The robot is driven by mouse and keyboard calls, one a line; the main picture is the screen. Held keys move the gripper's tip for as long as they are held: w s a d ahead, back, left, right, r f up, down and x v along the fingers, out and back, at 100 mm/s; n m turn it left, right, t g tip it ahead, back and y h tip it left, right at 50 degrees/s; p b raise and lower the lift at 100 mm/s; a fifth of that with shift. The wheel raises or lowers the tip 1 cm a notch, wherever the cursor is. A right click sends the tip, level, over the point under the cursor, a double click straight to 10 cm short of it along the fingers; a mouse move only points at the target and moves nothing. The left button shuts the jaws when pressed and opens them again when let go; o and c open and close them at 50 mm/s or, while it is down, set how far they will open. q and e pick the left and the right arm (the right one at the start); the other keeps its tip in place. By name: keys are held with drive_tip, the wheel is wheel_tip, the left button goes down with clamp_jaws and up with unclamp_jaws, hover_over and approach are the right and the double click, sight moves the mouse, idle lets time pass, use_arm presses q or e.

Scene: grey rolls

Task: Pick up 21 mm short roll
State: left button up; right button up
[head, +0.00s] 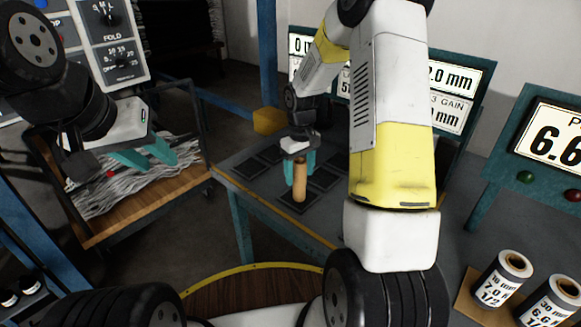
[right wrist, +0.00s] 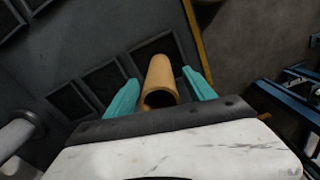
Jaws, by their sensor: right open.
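A plain tan hollow roll (head: 300,182) stands upright on a dark square pad on the grey table. No size label shows on it. My right gripper (head: 299,172) is open over the roll, with its teal fingers on either side. In the right wrist view the roll (right wrist: 160,82) lies between the fingertips (right wrist: 160,88), with visible gaps on both sides. The roll's open end faces the camera there. My left gripper (head: 146,156) is at the left, with its teal fingers apart and nothing between them, above a wooden cart.
Several dark square pads (head: 250,168) lie on the table (head: 232,165). A yellow block (head: 268,121) is near its far corner. The cart (head: 125,212) holds pale strips. Signs stand behind my right arm.

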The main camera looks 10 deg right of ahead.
clamp_jaws()
drive_tip(key=shift+r, duration=0.1)
